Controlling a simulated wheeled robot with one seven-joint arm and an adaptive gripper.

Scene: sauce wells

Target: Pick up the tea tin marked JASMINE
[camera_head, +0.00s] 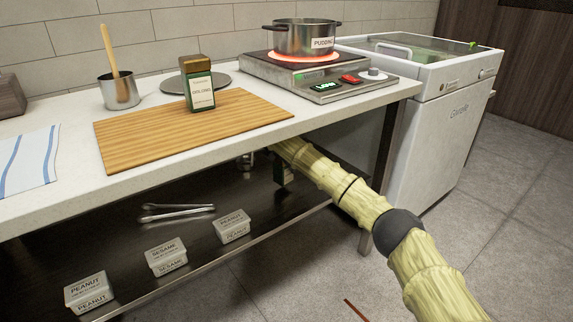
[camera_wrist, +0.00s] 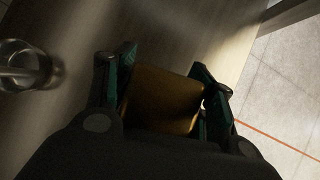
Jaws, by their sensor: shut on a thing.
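My gripper (camera_wrist: 165,76) is shut on a tin with a gold-brown lid (camera_wrist: 160,98), one finger on each side of it. In the head view this tin (camera_head: 284,174) shows as a small dark green block with a pale label, under the counter by the lower shelf, behind my arm. Its label is too small to read, and I cannot tell whether it touches the shelf. Another dark green tin (camera_head: 201,97) with a brown lid stands upright on the wooden board; its label seems to read OOLONG.
The counter (camera_head: 300,125) lies above my gripper. On the lower shelf are tongs (camera_head: 176,211), several labelled tubs (camera_head: 232,227) and a clear or metal vessel (camera_wrist: 25,66) left of the gripper. A pot (camera_head: 300,40) stands on a glowing hob. Floor at right is mostly clear.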

